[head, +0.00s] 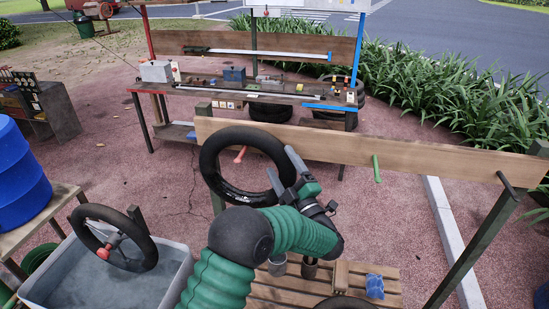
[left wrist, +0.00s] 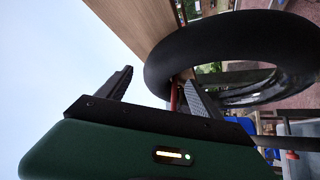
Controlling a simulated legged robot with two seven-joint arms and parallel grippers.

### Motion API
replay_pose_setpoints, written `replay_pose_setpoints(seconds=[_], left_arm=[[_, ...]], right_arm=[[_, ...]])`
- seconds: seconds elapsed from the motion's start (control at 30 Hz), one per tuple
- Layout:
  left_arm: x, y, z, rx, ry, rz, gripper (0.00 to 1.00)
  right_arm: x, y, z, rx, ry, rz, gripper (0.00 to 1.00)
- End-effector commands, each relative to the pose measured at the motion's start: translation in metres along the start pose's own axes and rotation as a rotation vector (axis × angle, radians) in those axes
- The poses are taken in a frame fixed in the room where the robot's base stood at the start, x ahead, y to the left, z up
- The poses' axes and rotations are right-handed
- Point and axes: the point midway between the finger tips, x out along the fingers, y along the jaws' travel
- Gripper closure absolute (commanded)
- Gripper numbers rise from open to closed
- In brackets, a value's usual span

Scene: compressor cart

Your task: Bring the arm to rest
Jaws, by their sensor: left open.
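My left gripper (head: 286,176) is open, its two dark fingers spread and nothing seen between them. It is just right of a black ring-shaped tube (head: 213,184), which is in front of a wooden board (head: 330,143). A red peg (head: 240,155) shows through the ring's opening. In the left wrist view my open gripper (left wrist: 160,92) has one finger against the sky and the other overlapping the tube (left wrist: 190,48); whether that finger touches it I cannot tell. My right gripper is not in view.
A green peg (head: 376,168) and a dark peg (head: 507,185) stick out of the board further right. A slatted bench (head: 262,292) lies below my arm. A workbench (head: 215,90) stands behind.

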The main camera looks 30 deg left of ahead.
Motion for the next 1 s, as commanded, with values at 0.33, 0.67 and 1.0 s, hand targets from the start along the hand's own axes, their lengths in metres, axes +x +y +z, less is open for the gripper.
replay_pose_setpoints(seconds=[0.33, 0.67, 1.0], left_arm=[[-0.094, -0.002, 0.005, -0.001, -0.003, 0.002, 0.25], [-0.107, 0.001, 0.005, 0.002, -0.019, 0.004, 0.25], [-0.14, -0.016, 0.086, 0.379, -0.874, 0.137, 0.25]], right_arm=[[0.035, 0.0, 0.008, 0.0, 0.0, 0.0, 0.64], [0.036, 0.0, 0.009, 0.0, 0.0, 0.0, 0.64], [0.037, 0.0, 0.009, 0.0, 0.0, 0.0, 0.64]])
